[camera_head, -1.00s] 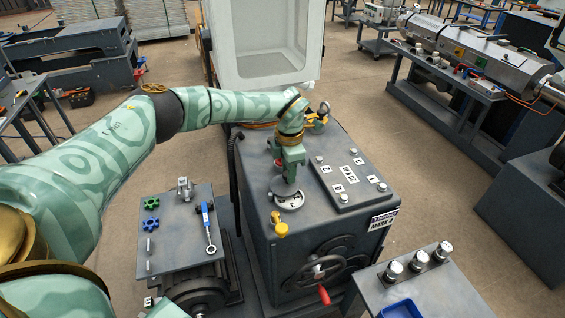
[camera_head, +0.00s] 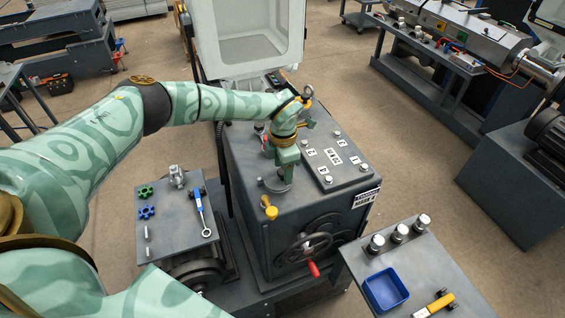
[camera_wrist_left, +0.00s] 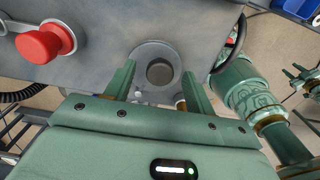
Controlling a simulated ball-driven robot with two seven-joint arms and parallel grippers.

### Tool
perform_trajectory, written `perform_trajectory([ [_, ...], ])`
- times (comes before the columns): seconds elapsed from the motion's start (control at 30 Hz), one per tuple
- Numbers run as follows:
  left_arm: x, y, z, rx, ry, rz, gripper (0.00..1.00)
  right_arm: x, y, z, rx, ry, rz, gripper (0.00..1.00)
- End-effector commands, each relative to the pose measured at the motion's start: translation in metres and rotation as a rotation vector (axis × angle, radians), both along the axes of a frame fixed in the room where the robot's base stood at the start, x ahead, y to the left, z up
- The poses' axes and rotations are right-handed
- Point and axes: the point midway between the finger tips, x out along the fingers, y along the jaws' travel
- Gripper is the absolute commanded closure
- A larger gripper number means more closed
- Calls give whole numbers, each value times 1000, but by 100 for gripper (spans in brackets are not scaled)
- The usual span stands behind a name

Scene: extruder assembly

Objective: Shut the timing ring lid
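The timing ring (camera_head: 275,185) is a round grey fitting on top of the dark machine cabinet, near its left edge. In the wrist view the ring (camera_wrist_left: 143,57) lies flat with a darker round centre. No pale dial face shows in either view now. My left gripper (camera_head: 285,172) points down just above and beyond the ring and partly hides it. Its fingers (camera_wrist_left: 158,83) are apart, with the ring ahead of and between them and nothing clearly clamped. Whether a finger touches the lid cannot be told. My right gripper is not clearly visible.
A raised plate with labels (camera_head: 335,158) lies to the right. A handwheel (camera_head: 305,247) is on the cabinet's front.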

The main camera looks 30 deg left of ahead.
Motion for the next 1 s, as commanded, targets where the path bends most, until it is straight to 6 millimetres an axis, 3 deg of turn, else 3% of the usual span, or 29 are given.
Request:
perform_trajectory([
  [0.27,1,0,5,1,-2,0,45,0,0,4,0,-1,0,64],
  [0.8,1,1,68,2,-3,-1,45,3,1,61,0,-7,0,64],
  [1.0,1,1,71,1,-2,-1,45,3,1,63,1,-7,-1,64],
])
